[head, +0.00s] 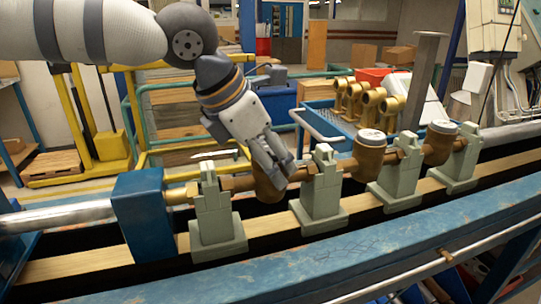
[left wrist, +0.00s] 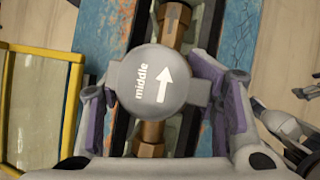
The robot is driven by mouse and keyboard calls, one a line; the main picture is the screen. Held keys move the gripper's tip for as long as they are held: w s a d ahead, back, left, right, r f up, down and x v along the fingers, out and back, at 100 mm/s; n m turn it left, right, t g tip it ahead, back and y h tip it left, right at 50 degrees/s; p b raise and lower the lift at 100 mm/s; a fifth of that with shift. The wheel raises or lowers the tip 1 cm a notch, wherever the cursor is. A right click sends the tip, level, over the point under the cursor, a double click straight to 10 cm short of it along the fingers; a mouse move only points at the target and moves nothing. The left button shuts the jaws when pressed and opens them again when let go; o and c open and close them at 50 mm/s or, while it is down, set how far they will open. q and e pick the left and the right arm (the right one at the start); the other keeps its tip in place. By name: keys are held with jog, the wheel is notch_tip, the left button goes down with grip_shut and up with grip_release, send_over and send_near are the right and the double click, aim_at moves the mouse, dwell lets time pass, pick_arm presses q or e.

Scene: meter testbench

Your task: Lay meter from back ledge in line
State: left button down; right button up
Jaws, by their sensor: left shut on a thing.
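My left gripper (head: 277,160) reaches down from above and is shut on a brass-brown meter (head: 265,189) between the first two grey-green supports. In the left wrist view the meter's round grey lid (left wrist: 163,85) reads "middle" beside a white arrow, and purple finger pads sit on both sides of it. The meter sits at the line's height, with brass pipe pieces at both ends; whether it fully rests there is hidden. Two more meters with pale lids (head: 369,150) (head: 439,142) sit upright farther right along the line. Part of my right gripper (left wrist: 290,125) shows at the wrist view's right edge.
Several brass bodies (head: 366,103) stand on the blue back ledge. Grey-green supports (head: 320,185) line the bench, with a blue block (head: 143,215) and a steel rod at left. A grey post (head: 425,80) rises behind. The blue front rail (head: 330,250) is clear.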

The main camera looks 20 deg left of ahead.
pick_arm(q)
jog(key=c, duration=0.6)
grip_release()
jog(key=shift+o, duration=0.6)
jog(key=shift+f, duration=0.1)
jog(key=shift+r, duration=4.55)
